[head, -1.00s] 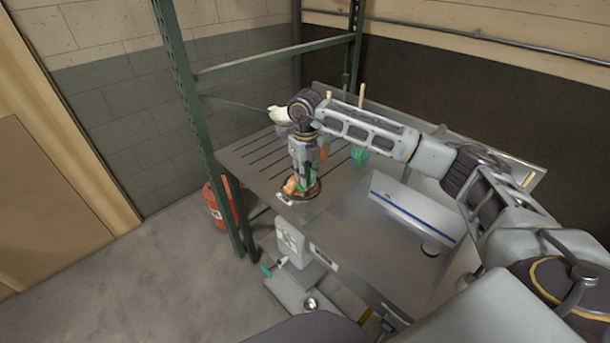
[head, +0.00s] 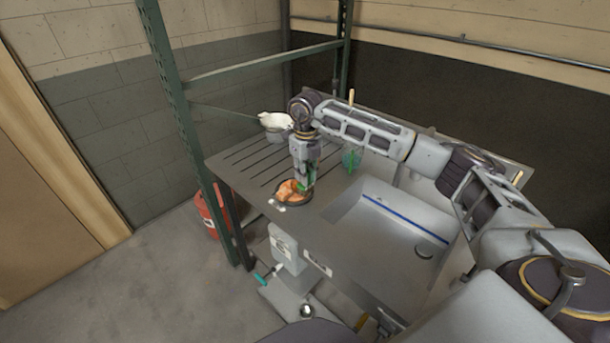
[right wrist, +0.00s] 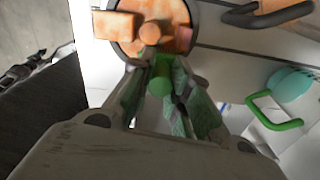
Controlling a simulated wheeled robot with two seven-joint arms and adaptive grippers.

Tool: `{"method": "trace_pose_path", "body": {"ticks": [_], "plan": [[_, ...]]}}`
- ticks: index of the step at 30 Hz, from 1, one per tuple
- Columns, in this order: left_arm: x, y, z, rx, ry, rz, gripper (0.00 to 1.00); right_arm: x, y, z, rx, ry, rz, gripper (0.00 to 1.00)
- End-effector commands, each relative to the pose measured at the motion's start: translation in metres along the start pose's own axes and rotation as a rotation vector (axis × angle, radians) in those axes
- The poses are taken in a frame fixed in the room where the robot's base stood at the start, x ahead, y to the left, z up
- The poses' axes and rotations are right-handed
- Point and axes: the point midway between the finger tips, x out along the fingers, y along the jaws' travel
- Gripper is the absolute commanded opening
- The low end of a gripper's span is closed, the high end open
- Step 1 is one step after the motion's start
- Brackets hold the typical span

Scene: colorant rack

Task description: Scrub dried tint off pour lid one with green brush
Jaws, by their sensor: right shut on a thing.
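My right gripper (head: 306,180) points down over the near left corner of the steel counter. It is shut on the green brush (right wrist: 162,80), whose green part shows between the fingers in the right wrist view. A dark-rimmed round lid (head: 281,201) lies below and slightly left of the gripper on the counter, with orange tint over its face. The lid also shows at the top of the right wrist view (right wrist: 184,48), just beyond the brush tip. I cannot tell whether the brush touches it. My left gripper is out of view.
A sink basin (head: 395,233) opens at right of the lid. A green rack post (head: 180,110) rises at left; a red bucket (head: 211,214) is on the floor.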

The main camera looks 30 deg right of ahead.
Motion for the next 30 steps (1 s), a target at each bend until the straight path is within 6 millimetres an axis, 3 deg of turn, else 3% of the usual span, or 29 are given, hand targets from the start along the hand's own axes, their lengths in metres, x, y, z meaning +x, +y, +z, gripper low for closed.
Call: {"method": "trace_pose_path", "body": {"ticks": [17, 30], "plan": [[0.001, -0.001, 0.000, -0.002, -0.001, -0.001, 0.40, 0.003, 0.002, 0.000, -0.001, 0.001, 0.000, 0.00], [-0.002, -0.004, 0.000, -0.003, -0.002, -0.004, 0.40, 0.004, 0.024, -0.004, -0.001, 0.002, 0.000, 0.00]]}}
